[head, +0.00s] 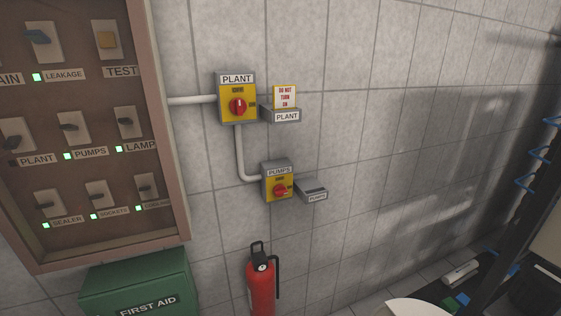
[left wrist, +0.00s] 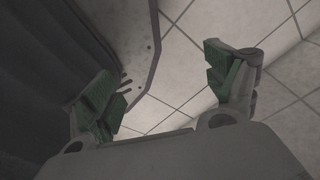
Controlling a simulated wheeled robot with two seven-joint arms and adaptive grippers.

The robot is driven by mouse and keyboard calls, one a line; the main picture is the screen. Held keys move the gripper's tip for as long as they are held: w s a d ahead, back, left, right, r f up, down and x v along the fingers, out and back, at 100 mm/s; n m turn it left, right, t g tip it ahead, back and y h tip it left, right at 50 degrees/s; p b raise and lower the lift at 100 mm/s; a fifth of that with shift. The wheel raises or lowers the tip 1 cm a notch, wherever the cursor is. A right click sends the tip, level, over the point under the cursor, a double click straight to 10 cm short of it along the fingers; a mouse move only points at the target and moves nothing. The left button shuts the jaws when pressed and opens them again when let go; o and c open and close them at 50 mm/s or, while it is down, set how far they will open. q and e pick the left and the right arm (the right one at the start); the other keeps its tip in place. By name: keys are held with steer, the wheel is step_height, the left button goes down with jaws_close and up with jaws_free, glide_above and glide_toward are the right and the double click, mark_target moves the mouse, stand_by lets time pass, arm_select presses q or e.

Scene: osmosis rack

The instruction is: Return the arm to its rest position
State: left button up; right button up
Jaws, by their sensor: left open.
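My left gripper (left wrist: 160,88) shows in the left wrist view with its two green-padded fingers spread apart. Nothing is between them, and grey floor tiles lie beyond. Neither of my grippers shows in the head view. The yellow PLANT switch (head: 238,103) with a red knob is on the wall. The yellow PUMPS switch (head: 278,186), also with a red knob, is below it to the right. A "DO NOT TURN ON" tag (head: 285,97) stands in the PLANT holder (head: 286,116). The PUMPS holder (head: 314,194) shows no tag.
A breaker panel (head: 182,200) with several levers and green lights is at left. A green first aid box (head: 135,282) and a red fire extinguisher (head: 262,286) are below. A dark rack (head: 509,225) stands at right. A dark ridged surface (left wrist: 40,75) is close to the left finger.

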arm_select(q)
steer(key=s+a+f, duration=0.1)
steer(key=s+f, duration=0.1)
steer(key=s, duration=0.3)
steer(key=shift+s+f, duration=0.2)
steer(key=shift+f, duration=0.05)
stand_by(0.9)
